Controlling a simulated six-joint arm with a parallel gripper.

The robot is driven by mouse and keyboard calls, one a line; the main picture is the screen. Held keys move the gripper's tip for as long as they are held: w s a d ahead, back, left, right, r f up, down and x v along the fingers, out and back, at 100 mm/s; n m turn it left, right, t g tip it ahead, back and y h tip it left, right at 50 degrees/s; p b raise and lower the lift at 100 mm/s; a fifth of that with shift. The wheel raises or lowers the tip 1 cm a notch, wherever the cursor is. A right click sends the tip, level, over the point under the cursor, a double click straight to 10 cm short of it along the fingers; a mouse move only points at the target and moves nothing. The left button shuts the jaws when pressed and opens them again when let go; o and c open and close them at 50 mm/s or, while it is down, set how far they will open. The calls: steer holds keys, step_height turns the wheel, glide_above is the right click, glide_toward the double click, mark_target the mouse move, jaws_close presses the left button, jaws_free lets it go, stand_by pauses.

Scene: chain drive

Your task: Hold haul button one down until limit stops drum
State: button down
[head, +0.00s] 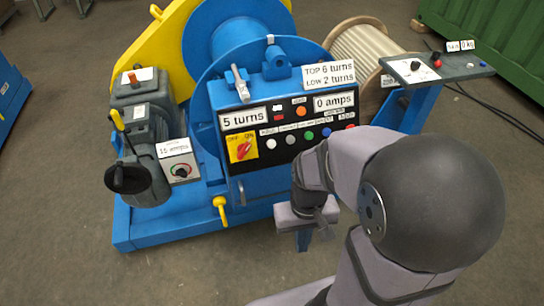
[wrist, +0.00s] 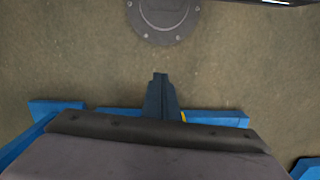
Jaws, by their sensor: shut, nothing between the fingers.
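The black control panel (head: 283,128) is on the front of the blue drum winch. Its lower row has a white button (head: 271,143), a grey button (head: 290,140), a green button (head: 310,135), a blue button (head: 326,131) and another partly behind my arm. The small labels are too blurred to tell which is haul button one. Displays read 5 turns (head: 243,118) and 0 amps (head: 334,102). A sign (head: 329,74) reads TOP 6 turns, LOW 2 turns. My gripper (head: 303,241) is shut and empty, below and in front of the panel; its fingertips show in the wrist view (wrist: 160,76).
A yellow and red rotary switch (head: 241,147) is on the panel's left. A dial box (head: 179,160) marked 15 amps and a dark motor (head: 143,130) stand further left. A grey side console (head: 435,67) is at the right. The floor in front is clear.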

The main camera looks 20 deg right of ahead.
steer(key=s+d+f+m+g+b, duration=0.1)
steer(key=d+f+b, duration=0.1)
steer(key=f+b, duration=0.75)
steer(key=s+d+f+b, duration=0.1)
steer(key=s+f+b, duration=0.1)
steer(key=f+b, duration=0.8)
steer(key=w+d+f+t+h+b, duration=0.1)
steer(key=w+d+f+t+b, duration=0.15)
steer(key=w+f, duration=0.35)
steer(key=w+d+f+t+b, duration=0.1)
steer(key=w+d+f+b, duration=0.15)
steer(key=f, duration=0.55)
steer(key=w+r+m+t, duration=0.1)
steer(key=w+r+t, duration=0.4)
steer(key=w, duration=0.5)
steer(key=w+r+m+t, duration=0.1)
steer(key=w+r+t, duration=0.45)
steer(key=w, duration=0.35)
steer(key=w+a+r+m+t+y, duration=0.1)
steer(key=r+t, duration=0.4)
steer(key=r, duration=0.5)
steer(key=w+a+r+m+t+y, duration=0.1)
steer(key=r+t, duration=0.3)
steer(key=r, duration=0.7)
steer(key=shift+a+m+t, duration=0.4)
steer(key=shift+a, duration=0.5)
steer(key=shift+w, duration=0.15)
